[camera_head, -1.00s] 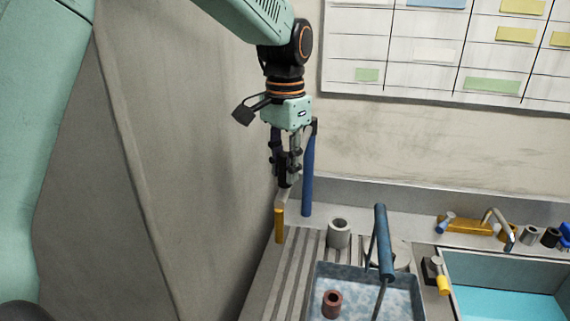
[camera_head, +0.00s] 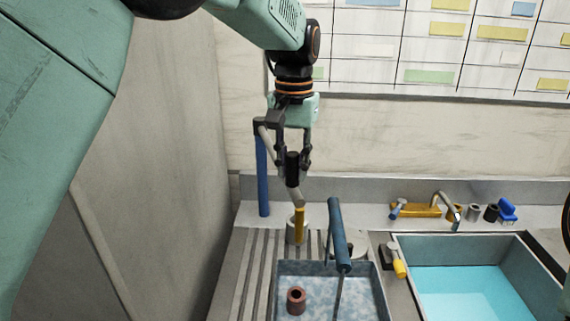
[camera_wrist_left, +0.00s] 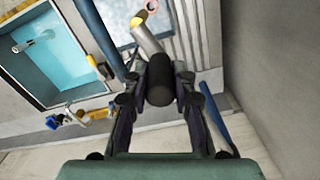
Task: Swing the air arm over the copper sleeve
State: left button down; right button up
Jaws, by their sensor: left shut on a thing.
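My left gripper (camera_head: 292,165) is shut on the black grip of the air arm (camera_head: 292,168). The air arm joins a blue upright post (camera_head: 263,175) to the left of the gripper. Below the grip is a bent grey piece with a yellow nozzle (camera_head: 299,224) pointing down. The copper sleeve (camera_head: 296,300) stands upright in the blue speckled tray (camera_head: 322,268), nearer to me than the nozzle. In the left wrist view, the yellow tip (camera_wrist_left: 137,21) lies beside the pinkish sleeve ring (camera_wrist_left: 152,6) in the picture. My right gripper is not seen.
A second blue tube (camera_head: 339,232) slants over the tray, right of the copper sleeve. A sink (camera_head: 400,246) with turquoise water and a tap (camera_head: 450,205) lie right. A wall rises on the left.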

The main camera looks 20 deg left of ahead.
pick_arm(q)
jog(key=c, duration=1.1)
grip_release()
jog(key=shift+d, duration=0.1)
jog(key=shift+r, duration=0.25)
notch_tip(320, 180, up, 10)
jog(key=shift+s+r, duration=0.1)
jog(key=shift+r, duration=0.7)
